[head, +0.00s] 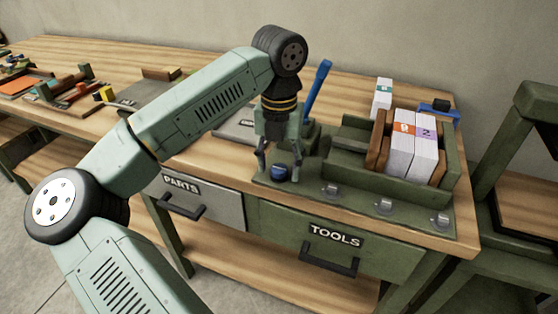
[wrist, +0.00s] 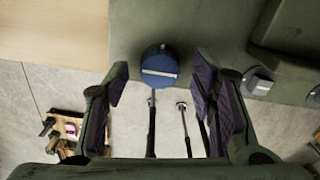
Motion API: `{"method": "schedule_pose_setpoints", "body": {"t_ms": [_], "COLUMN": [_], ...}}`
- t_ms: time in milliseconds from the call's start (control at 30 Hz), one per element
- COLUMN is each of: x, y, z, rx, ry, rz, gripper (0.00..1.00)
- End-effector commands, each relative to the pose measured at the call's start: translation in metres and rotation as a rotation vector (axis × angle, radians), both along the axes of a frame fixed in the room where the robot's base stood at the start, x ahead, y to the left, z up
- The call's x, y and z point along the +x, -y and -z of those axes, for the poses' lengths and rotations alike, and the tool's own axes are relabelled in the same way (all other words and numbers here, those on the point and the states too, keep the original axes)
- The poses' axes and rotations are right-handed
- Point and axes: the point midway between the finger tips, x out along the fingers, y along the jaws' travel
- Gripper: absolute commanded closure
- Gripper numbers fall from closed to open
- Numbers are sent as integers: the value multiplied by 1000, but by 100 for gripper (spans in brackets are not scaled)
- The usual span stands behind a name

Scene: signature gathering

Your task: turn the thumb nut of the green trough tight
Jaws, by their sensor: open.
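The green trough (head: 347,137) stands on the right of the bench and holds upright white blocks marked 9 and 2. A round blue thumb nut (head: 279,174) sits on the green base at its front left. The nut (wrist: 160,66) also shows in the wrist view, with a pale bar across its face, nearly level. My gripper (head: 279,166) points down over the nut, open, with one finger on each side of it. In the wrist view, gaps show between the nut and both fingers, so neither seems to touch it. My gripper's exact height over it is unclear.
Several grey knobs, one at the front right (head: 440,219), line the base's front edge. A blue lever (head: 318,90) stands upright behind my gripper. Drawers marked PARTS (head: 198,201) and TOOLS (head: 325,238) are below. Other fixtures lie along the bench's left.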

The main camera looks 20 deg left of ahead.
Motion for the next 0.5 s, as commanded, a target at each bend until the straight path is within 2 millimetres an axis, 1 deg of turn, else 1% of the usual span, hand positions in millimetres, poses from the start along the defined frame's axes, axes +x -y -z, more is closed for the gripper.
{"method": "schedule_pose_setpoints", "body": {"t_ms": [100,500], "x": [0,0], "y": [0,0], "z": [0,0], "rx": [0,0], "ry": [0,0], "rz": [0,0], "gripper": [50,76]}}
